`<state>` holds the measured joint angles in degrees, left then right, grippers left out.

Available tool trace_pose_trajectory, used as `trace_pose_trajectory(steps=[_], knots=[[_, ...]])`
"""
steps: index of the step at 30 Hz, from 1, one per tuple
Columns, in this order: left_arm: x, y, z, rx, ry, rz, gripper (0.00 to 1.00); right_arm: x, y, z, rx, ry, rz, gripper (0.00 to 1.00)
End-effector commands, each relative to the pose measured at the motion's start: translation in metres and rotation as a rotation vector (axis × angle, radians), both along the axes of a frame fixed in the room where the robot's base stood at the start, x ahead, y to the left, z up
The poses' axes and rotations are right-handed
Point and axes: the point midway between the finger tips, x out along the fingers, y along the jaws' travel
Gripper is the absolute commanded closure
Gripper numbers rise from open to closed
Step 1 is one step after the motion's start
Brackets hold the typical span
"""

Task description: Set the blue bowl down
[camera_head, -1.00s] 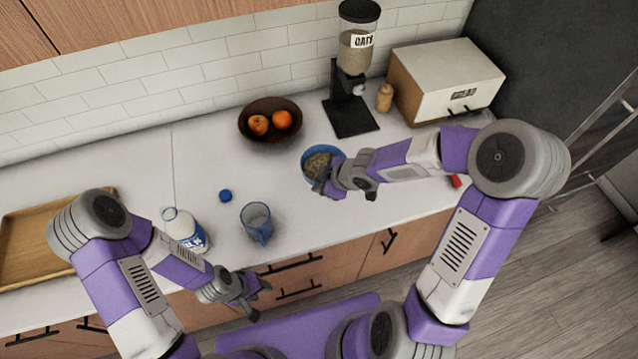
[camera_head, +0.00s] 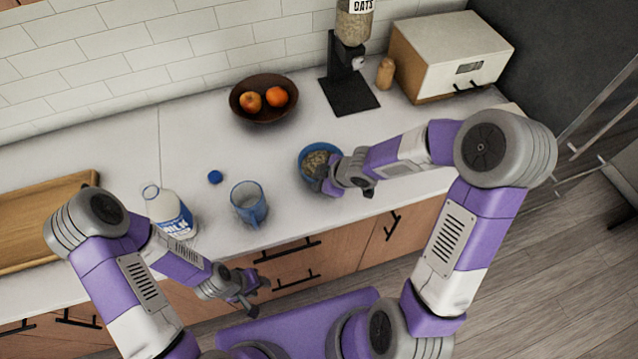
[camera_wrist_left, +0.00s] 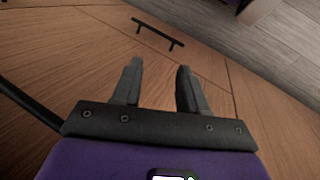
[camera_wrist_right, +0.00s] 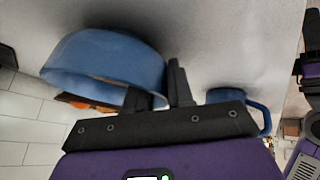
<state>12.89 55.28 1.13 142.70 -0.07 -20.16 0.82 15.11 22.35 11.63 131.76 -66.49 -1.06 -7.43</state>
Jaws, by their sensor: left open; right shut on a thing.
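The blue bowl (camera_head: 306,155) holds oats and is at the counter's front part, right of the blue mug. My right gripper (camera_head: 326,183) is shut on its near rim. In the right wrist view the bowl (camera_wrist_right: 105,55) appears tilted by the camera angle, with the fingers (camera_wrist_right: 160,88) at its wall; a dark shadow lies close by on the counter. I cannot tell whether its base touches the counter. My left gripper (camera_head: 250,292) is open and empty in front of the drawers; its spread fingers (camera_wrist_left: 155,88) show in the left wrist view.
The blue mug (camera_head: 248,203), milk bottle (camera_head: 170,212) and blue cap (camera_head: 215,177) stand left of the bowl. A brown fruit bowl (camera_head: 262,116) and the oats dispenser (camera_head: 350,92) are behind. The counter (camera_head: 275,152) around the bowl looks clear.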

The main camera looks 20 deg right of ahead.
Motion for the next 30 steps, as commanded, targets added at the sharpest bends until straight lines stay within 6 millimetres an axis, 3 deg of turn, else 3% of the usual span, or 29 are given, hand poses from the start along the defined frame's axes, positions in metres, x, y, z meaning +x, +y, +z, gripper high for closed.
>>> trace_pose_trajectory(steps=[9, 10, 15, 25, 30], knots=[[0.0, 0.0, -0.002, 0.0, -0.001, 0.0, 0.57, 0.001, 0.0, -0.001, 0.001, -0.003, 0.001, 1.0], [0.0, 0.0, -0.002, 0.0, -0.001, 0.0, 0.57, 0.0, 0.0, -0.002, 0.001, 0.0, 0.0, 0.77], [0.0, 0.0, -0.001, 0.0, -0.001, 0.0, 0.57, 0.0, 0.0, -0.001, 0.001, 0.0, 0.0, 0.52], [0.0, 0.0, 0.001, 0.0, 0.0, 0.0, 0.57, 0.0, 0.0, 0.001, 0.001, 0.0, 0.0, 0.52], [0.0, 0.0, 0.015, 0.0, 0.0, 0.0, 0.57, -0.006, -0.005, 0.015, 0.001, 0.001, -0.002, 0.52]])
